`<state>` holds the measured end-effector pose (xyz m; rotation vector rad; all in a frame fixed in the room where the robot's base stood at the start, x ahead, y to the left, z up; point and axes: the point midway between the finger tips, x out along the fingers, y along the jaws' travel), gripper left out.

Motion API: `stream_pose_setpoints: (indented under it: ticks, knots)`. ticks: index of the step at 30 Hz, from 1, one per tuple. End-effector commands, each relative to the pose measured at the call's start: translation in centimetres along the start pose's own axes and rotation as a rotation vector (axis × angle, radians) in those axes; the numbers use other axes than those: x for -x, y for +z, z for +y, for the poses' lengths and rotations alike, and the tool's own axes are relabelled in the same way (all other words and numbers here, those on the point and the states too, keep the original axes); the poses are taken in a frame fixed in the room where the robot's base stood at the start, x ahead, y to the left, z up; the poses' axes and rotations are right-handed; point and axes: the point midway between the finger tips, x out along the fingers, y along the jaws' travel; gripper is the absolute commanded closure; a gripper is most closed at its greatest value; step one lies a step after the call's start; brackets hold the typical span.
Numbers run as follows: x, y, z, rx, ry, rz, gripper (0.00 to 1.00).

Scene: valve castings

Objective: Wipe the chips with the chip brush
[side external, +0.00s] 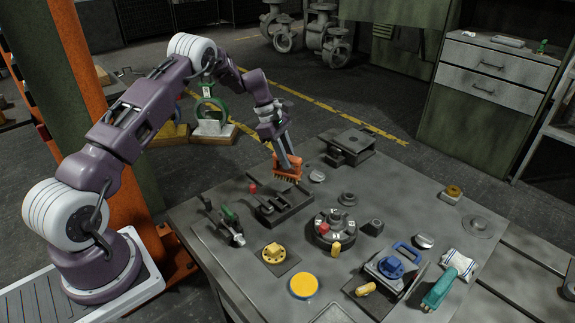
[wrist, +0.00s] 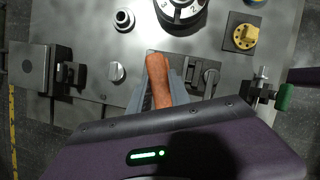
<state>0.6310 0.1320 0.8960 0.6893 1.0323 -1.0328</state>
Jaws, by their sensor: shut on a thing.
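My gripper (side external: 288,160) is shut on the chip brush (side external: 287,174), which has an orange body and bristles pointing down. It is at the far side of the table, behind a dark vise-like fixture (side external: 279,205) with a red knob. In the wrist view the brush's orange-brown handle (wrist: 157,75) lies between the fingers of my gripper (wrist: 160,93), and part of the same fixture (wrist: 203,77) shows beside it. I cannot tell whether the bristles touch the table. I cannot make out any chips in either view.
The grey table (side external: 225,285) carries a round dial-like fixture (side external: 334,230), a yellow disc (side external: 303,286), a blue-handled block (side external: 396,263) and a green-handled tool (side external: 439,290). A dark block fixture (side external: 347,147) stands at the far edge, right of the brush. Small round knobs lie between them.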

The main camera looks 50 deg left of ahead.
Motion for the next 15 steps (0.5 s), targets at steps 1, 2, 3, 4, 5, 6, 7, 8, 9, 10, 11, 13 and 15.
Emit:
stream_pose_setpoints:
  ticks: [1,2,3,4,5,6,7,8,9,10,11,13,15]
  knots:
    - [0.5,0.2,0.0,-0.001,0.002,0.000,1.00]
    - [0.7,0.3,0.0,-0.002,0.002,0.000,1.00]
    - [1.0,0.5,0.0,-0.001,0.002,0.001,1.00]
    - [1.3,0.6,0.0,-0.001,0.002,0.000,1.00]
    - [1.6,0.7,0.0,-0.001,0.002,0.000,1.00]
    - [1.9,0.8,0.0,-0.001,0.002,0.000,1.00]
    - [2.1,0.9,0.0,-0.001,0.002,0.001,1.00]
    - [2.3,1.0,0.0,-0.001,0.002,0.001,1.00]
    - [2.6,1.1,0.0,-0.001,0.002,0.001,1.00]
    - [2.7,1.1,0.0,-0.001,0.001,0.001,1.00]
    - [2.8,1.2,0.0,-0.001,0.001,0.001,1.00]
    - [3.0,1.2,0.0,-0.001,0.000,0.001,1.00]
    - [3.0,1.2,0.0,-0.001,0.000,0.001,1.00]
